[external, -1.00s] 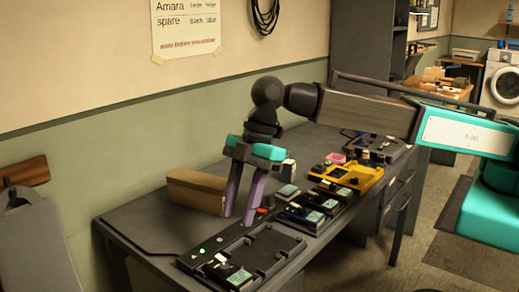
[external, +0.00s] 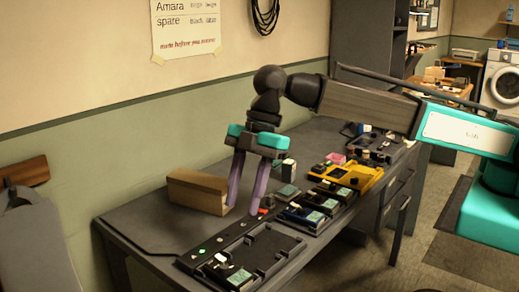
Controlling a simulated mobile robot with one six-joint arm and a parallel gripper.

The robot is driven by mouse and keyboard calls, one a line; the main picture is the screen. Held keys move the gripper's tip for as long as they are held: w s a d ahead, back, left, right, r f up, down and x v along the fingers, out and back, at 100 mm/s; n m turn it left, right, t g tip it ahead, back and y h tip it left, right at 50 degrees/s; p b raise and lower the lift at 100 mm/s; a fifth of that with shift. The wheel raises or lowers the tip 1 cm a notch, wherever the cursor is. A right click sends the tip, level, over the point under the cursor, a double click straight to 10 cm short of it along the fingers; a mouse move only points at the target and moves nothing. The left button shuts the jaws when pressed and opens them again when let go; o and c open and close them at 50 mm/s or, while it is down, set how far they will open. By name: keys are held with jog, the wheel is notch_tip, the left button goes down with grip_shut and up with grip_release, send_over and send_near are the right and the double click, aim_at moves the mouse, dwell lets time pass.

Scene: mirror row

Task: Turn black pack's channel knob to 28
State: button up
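Several small radio-like packs with pale green screens lie on the dark workbench. A dark pack (external: 238,277) sits in the near end of a black tray (external: 262,254). Other dark packs (external: 300,214) lie right of my gripper. I cannot tell which one is the task's black pack. The channel knobs and their numbers are too small to read. My gripper (external: 243,208) points down with its two purple fingers apart and nothing seen between them. It hangs over the bench, behind the black tray and near a black strip (external: 236,230) with small coloured lamps.
A brown cardboard box (external: 197,191) stands close left of my gripper. A yellow tray (external: 362,177) and another black tray (external: 381,149) lie farther right. The bench's left end is clear. A notice (external: 185,27) hangs on the wall.

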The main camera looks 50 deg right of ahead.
jog(key=w+n+h, duration=0.1)
jog(key=w+n, duration=0.1)
jog(key=n, duration=0.1)
jog(key=r+n+h+p, duration=0.1)
jog(key=n+h+p, duration=0.2)
jog(key=n+p, duration=0.25)
send_over(224, 266)
jog(key=shift+f, duration=0.1)
jog(key=shift+f+p, duration=1.9)
jog(key=shift+f, duration=4.85)
grip_shut()
